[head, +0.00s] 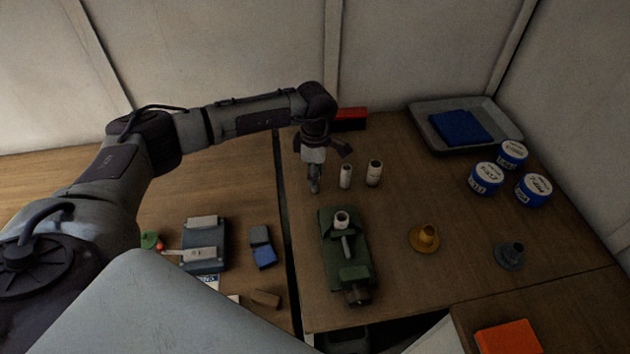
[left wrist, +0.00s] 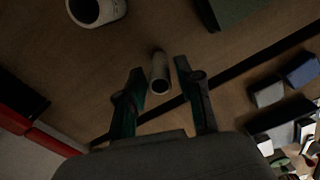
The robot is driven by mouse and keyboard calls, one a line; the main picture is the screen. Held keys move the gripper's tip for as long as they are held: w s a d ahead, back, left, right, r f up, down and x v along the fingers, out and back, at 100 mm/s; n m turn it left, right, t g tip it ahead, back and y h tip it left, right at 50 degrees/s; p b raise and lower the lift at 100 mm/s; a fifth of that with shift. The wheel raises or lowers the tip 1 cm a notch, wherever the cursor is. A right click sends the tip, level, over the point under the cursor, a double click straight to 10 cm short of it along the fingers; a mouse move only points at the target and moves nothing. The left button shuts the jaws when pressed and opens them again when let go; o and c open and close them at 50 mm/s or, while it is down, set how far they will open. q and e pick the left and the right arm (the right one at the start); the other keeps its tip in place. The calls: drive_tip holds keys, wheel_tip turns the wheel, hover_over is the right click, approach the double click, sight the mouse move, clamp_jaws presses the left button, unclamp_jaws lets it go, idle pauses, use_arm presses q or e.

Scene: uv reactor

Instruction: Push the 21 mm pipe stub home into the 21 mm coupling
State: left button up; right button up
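My left gripper (head: 314,187) points down over the table, just left of two upright white tubes. The nearer, slimmer tube (head: 346,177) also shows in the left wrist view (left wrist: 160,74), in line with the gap between the fingers. The fingers are apart and not seen touching it. The wider tube (head: 374,173) stands to its right and shows at the top of the left wrist view (left wrist: 97,10). A white tubular fitting (head: 341,219) stands upright in the green vise (head: 357,247). I cannot read the sizes on the tubes or fitting. My right gripper is out of view.
A red box (head: 350,115) lies behind the gripper. A yellow flanged part (head: 424,238) and a grey one (head: 510,255) stand right of the vise. Several blue-and-white tubs (head: 487,178) and a grey tray (head: 428,122) are further right. A dark gap splits the tabletops.

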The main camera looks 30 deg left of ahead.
use_arm(q)
clamp_jaws()
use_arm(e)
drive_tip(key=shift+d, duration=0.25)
use_arm(q)
drive_tip(key=shift+r, duration=0.1)
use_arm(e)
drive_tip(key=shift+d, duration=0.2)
